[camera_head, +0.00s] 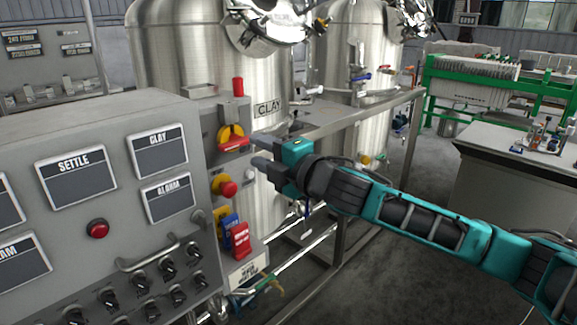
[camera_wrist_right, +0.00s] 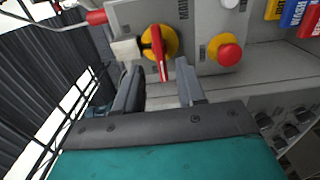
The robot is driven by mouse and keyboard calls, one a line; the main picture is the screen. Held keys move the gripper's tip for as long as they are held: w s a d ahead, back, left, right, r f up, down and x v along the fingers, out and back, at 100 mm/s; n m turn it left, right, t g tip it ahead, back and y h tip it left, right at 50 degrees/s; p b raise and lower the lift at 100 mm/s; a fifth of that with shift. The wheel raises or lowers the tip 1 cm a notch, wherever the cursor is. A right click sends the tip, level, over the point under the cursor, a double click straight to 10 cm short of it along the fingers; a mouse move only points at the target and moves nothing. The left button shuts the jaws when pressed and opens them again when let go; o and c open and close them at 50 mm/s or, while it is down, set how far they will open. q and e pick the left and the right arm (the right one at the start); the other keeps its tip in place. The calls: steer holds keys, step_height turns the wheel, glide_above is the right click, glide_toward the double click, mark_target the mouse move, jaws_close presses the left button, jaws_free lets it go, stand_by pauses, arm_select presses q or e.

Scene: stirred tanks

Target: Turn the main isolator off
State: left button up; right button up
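The main isolator (camera_head: 230,132) is a yellow round plate with a red bar handle, on the grey side panel beside the big steel tank. In the head view its red handle (camera_head: 235,145) lies near sideways. In the right wrist view the red handle (camera_wrist_right: 157,45) crosses the yellow plate (camera_wrist_right: 172,40), and its lower end points between my fingers. My right gripper (camera_head: 256,151) is open, just right of the handle; it also shows in the right wrist view (camera_wrist_right: 160,78). Whether a finger touches the handle, I cannot tell. My left gripper is not in view.
Below the isolator is a red mushroom button (camera_head: 229,188) on a yellow base. Lower are blue (camera_head: 230,222) and red tags (camera_head: 240,240). A red lamp (camera_head: 238,87) sits above. The control console (camera_head: 90,130) is left; a steel tank (camera_head: 165,45) stands behind.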

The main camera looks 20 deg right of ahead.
steer(key=b+v, duration=0.1)
steer(key=v, duration=0.7)
steer(key=shift+b, duration=0.3)
steer(key=shift+s, duration=0.1)
steer(key=s+a+f+m+g+h, duration=0.1)
steer(key=s+a+f+m, duration=0.3)
steer(key=f, duration=0.6)
steer(key=s+d+f+m+g+h, duration=0.1)
steer(key=s+f+m+g, duration=0.1)
steer(key=f+m, duration=0.5)
steer(key=s+a+f+m+g, duration=0.1)
steer(key=s+a+f+m, duration=0.15)
steer(key=f, duration=0.95)
steer(key=s+f+m+g+h, duration=0.2)
steer(key=s+f+m, duration=0.4)
steer(key=s+f, duration=0.4)
steer(key=shift+s, duration=0.35)
